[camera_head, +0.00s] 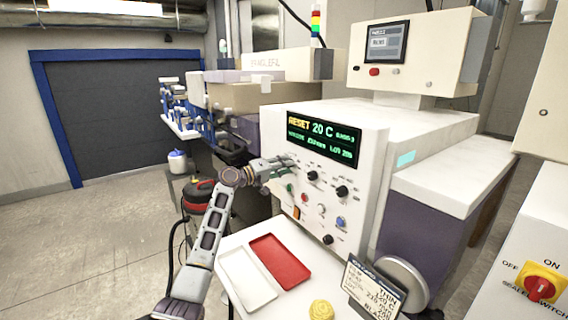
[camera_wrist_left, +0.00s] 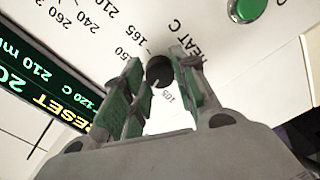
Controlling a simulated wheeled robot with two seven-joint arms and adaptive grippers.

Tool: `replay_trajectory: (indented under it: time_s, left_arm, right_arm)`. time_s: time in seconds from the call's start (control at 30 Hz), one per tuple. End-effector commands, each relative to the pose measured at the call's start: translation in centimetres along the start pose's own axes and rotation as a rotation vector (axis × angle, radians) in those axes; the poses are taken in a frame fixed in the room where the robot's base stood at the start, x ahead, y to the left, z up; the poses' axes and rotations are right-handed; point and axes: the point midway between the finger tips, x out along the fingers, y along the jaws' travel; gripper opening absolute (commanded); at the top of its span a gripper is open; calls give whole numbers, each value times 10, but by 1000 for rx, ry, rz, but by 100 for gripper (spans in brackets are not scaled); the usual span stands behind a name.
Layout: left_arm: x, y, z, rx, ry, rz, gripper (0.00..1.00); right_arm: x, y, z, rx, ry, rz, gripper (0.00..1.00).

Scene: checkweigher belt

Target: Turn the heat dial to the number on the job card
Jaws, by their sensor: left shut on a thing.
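The heat dial (camera_wrist_left: 160,72) is a small black knob on the white panel, under the lettering HEAT C and among printed scale numbers in the left wrist view. My left gripper (camera_head: 286,163) reaches the panel's upper left; in the wrist view its green-padded fingers (camera_wrist_left: 162,78) are shut on the dial. The dial's pointer is hidden. The job card (camera_head: 374,287) stands at the front; it seems to read THIN and 120 C, with the rest hard to read. The green-lettered display (camera_head: 322,138) shows RESET and 20 C. My right gripper is not in view.
Other black knobs (camera_head: 342,191) and coloured buttons (camera_head: 341,222) sit close by on the panel. Below are a red tray (camera_head: 279,261), a white tray (camera_head: 247,280) and a yellow object (camera_head: 321,309). A yellow-and-red switch (camera_head: 541,287) is at right. Open floor lies left.

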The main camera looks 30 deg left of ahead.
Motion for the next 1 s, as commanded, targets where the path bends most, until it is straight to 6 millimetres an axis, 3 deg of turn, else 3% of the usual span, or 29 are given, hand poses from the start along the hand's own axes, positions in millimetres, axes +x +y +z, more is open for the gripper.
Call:
replay_trajectory:
  time_s: [0.63, 0.67, 0.8, 1.0]
  left_arm:
    - [0, -1, 0, -79, 1, -1, 5]
    - [0, -1, 0, -79, 1, -1, 30]
    - [0, -1, 0, -78, 1, -1, 48]
    - [0, 0, 0, -78, 1, 0, 51]
  right_arm:
    - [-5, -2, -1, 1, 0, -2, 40]
    - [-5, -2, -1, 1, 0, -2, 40]
    - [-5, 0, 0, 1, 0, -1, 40]
    - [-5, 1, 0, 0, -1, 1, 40]
